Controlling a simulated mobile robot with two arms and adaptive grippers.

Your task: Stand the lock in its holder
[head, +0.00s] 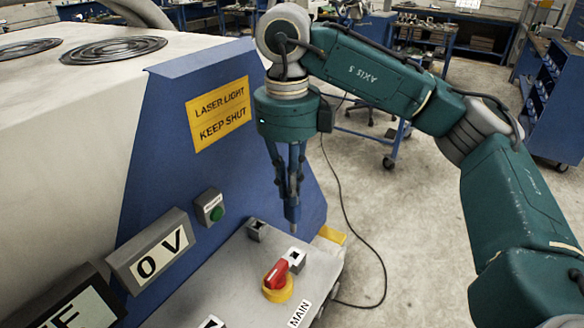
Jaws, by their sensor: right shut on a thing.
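My right gripper (291,190) reaches down from the green arm, its fingers shut on a slim blue piece with a greyish lower end, which I take to be the lock (292,212). The fingers hide much of it. It hangs upright above the far part of the grey control panel; I cannot tell whether its lower end touches anything. A small grey block with a dark opening (255,229) stands on the panel to its left. A pale block with a dark opening (295,257) stands just below it in the picture. I cannot tell which block is the holder. My left gripper is out of view.
A red switch handle on a yellow base (277,281) stands near the label MAIN on the panel (225,278). A blue cabinet wall (160,190) with a yellow sign rises behind at left. A "0 V" display (155,248) and green button (216,213) are nearby.

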